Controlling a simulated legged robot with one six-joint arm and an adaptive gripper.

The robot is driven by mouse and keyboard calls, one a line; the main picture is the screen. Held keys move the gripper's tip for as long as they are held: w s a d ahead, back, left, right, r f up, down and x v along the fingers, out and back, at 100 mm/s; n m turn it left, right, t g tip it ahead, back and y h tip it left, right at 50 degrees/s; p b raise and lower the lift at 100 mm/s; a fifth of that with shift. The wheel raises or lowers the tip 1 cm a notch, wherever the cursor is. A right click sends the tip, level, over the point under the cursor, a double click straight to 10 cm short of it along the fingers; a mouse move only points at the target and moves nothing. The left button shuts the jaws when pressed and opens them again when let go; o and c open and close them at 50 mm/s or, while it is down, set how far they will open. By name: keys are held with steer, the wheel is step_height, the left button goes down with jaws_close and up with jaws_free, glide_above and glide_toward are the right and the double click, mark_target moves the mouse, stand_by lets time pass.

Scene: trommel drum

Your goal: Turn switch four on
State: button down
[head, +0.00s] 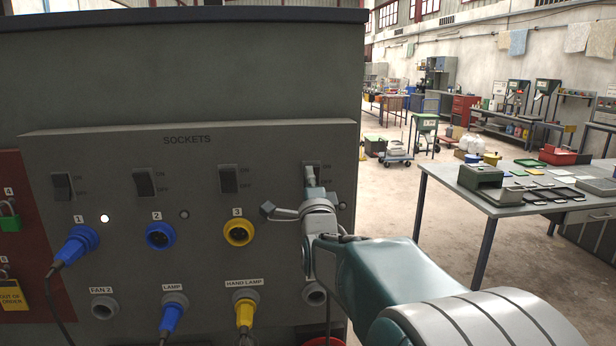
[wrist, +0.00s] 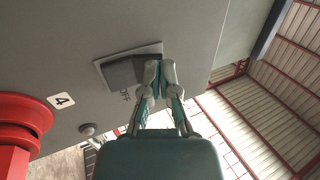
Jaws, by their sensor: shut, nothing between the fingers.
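Switch four (wrist: 122,70) is a dark rocker in a lighter plate on the grey sockets panel (head: 110,160). In the head view my gripper and wrist mostly cover it. My gripper (wrist: 160,68) is shut and empty, with its fingertips together at one end of the rocker. In the head view my gripper (head: 309,176) is at the right end of the switch row. Whether the tips touch the rocker, and which way it is tipped, I cannot tell. The "4" label (wrist: 62,100) sits above a red socket (wrist: 25,125). A small grey lamp (wrist: 88,130) beside it looks unlit.
Switches one (head: 62,187), two (head: 144,183) and three (head: 228,180) stand to the left. A white lamp (head: 104,218) is lit beside socket one. Blue and yellow plugs with cables stick out below. A work table (head: 520,205) stands right, with open floor between.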

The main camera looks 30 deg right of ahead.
steer(key=shift+r, duration=0.1)
steer(key=g, duration=0.1)
steer(key=r+g+y, duration=0.1)
steer(key=shift+w+d+g, duration=0.15)
steer(key=shift+w+g, duration=0.15)
steer(key=shift+w, duration=0.1)
stand_by(0.5)
